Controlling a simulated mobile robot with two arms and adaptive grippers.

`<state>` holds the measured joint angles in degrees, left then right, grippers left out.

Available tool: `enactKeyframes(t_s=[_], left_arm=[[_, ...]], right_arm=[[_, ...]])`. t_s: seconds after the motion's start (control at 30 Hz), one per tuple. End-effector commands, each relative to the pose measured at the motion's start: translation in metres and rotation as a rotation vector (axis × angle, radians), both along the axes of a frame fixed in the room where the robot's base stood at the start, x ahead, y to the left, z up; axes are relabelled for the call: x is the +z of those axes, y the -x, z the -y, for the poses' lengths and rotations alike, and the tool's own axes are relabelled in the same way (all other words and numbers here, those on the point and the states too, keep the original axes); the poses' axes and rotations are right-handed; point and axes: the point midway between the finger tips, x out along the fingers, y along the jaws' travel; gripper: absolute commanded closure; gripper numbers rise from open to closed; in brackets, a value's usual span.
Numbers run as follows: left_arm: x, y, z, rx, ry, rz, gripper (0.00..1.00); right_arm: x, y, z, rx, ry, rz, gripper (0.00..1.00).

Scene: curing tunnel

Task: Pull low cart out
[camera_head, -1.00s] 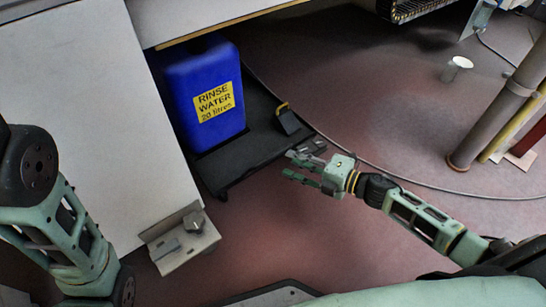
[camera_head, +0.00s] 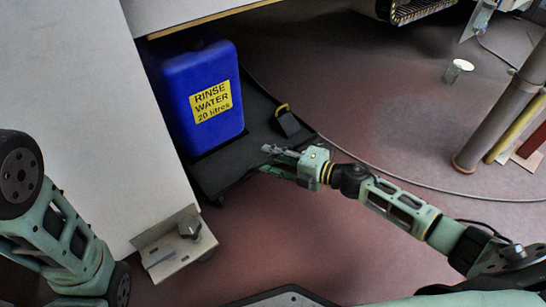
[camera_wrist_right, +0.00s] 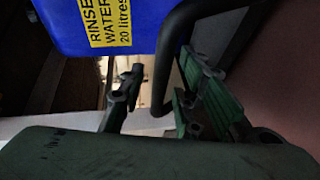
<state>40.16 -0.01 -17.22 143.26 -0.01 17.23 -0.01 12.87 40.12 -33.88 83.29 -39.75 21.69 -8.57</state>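The low cart (camera_head: 232,172) is a flat black platform at floor level, partly under a pale table. It carries a blue container (camera_head: 203,85) labelled "RINSE WATER 20 litres", which also shows at the top of the right wrist view (camera_wrist_right: 95,30). My right gripper (camera_head: 268,160) is at the cart's near right edge. In the right wrist view my right gripper (camera_wrist_right: 163,95) has its fingers apart, with a curved black bar (camera_wrist_right: 164,70) between them. I cannot tell whether they touch it. My left arm shows at the left; its gripper is out of view.
The pale table panel (camera_head: 90,110) borders the cart on the left, with a bracket plate (camera_head: 172,247) at its near corner. A cable crosses the floor behind my right arm. A white-topped cup (camera_head: 458,70) and a post (camera_head: 490,125) stand at right. Reddish floor before the cart is clear.

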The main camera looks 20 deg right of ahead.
Motion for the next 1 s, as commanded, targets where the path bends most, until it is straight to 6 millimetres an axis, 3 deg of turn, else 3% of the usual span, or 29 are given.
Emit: enactKeyframes(t_s=[0.37,1.0], left_arm=[[0.0001,0.0001,0.0002,0.000,-0.001,0.000,0.60],[0.0021,-0.0004,0.0001,0.000,0.000,-0.001,0.60]], right_arm=[[0.0001,0.0003,0.0001,0.000,-0.001,0.000,1.00],[0.0004,0.0028,0.0007,0.000,-0.004,-0.003,1.00]])
